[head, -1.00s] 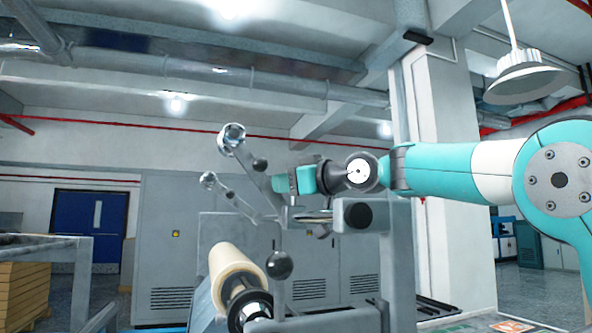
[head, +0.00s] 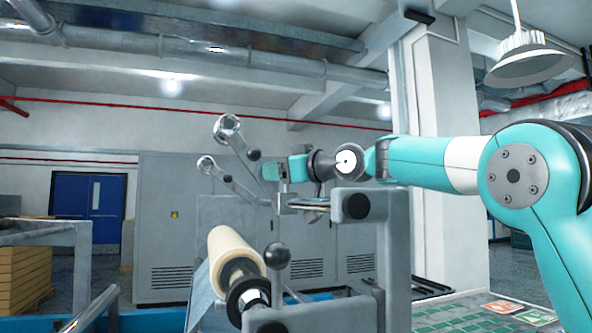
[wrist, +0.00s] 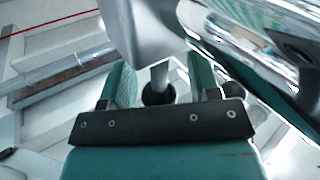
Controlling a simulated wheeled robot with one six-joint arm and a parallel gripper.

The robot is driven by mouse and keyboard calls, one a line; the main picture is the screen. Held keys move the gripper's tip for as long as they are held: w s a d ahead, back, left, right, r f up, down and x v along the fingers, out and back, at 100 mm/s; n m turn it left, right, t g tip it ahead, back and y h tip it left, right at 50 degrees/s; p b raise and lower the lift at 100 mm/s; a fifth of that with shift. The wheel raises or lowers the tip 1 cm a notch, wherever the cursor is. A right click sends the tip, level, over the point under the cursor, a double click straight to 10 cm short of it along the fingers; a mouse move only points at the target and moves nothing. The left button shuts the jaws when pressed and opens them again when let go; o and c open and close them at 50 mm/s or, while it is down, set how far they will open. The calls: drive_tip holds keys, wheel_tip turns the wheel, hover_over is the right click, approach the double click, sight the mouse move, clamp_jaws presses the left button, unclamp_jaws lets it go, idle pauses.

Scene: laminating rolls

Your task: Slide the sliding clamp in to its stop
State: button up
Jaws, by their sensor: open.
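My gripper (head: 268,171) points left in the head view, beside the dark knob (head: 254,155) on the arm of an upper bright roller. In the wrist view its two teal fingers (wrist: 160,90) are apart, and a dark round knob (wrist: 158,93) on a grey stem shows in the gap between them. I cannot tell whether the fingers touch it. I cannot say for sure which part is the sliding clamp. A black ball handle (head: 277,255) stands on a post by the dark hub (head: 244,290) at the near end of a cream roll (head: 233,255).
Two shiny rollers (head: 227,127) on grey arms stand close to my gripper. A grey bracket (head: 372,204) with a black round cap lies below my arm. Bright curved metal (wrist: 255,60) fills the wrist view's upper right. Grey cabinets (head: 170,230) stand behind.

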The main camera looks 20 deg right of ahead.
drive_tip(key=b+v, duration=0.6)
drive_tip(key=v, duration=1.1)
drive_tip(key=shift+s, duration=0.15)
